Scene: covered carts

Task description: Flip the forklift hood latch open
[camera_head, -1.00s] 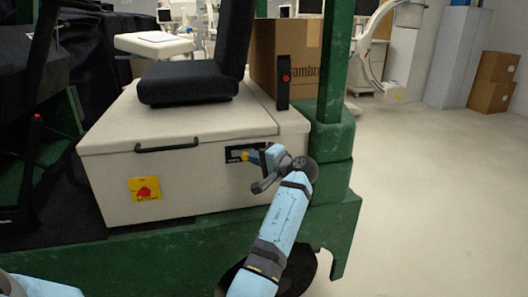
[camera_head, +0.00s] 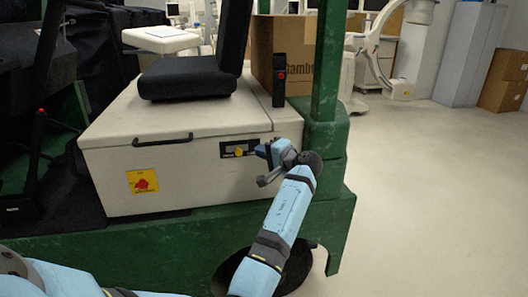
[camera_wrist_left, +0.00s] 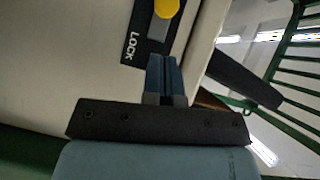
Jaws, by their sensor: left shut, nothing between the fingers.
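The forklift hood (camera_head: 185,120) is a closed cream lid under the black seat. Its latch is a dark panel with a yellow knob (camera_head: 238,152) on the front face, near the right end. In the left wrist view the yellow knob (camera_wrist_left: 166,8) shows at the top edge, partly cut off, beside the word LOCK. My left gripper (camera_head: 264,151) is shut and empty, just right of the latch panel. My right gripper is not in view.
A black handle (camera_head: 163,141) and a yellow sticker with a red mark (camera_head: 143,181) are on the front face. The seat (camera_head: 187,78) stands on top. A green post (camera_head: 328,60) rises on the right, with a cardboard box (camera_head: 295,60) behind. Floor at right is clear.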

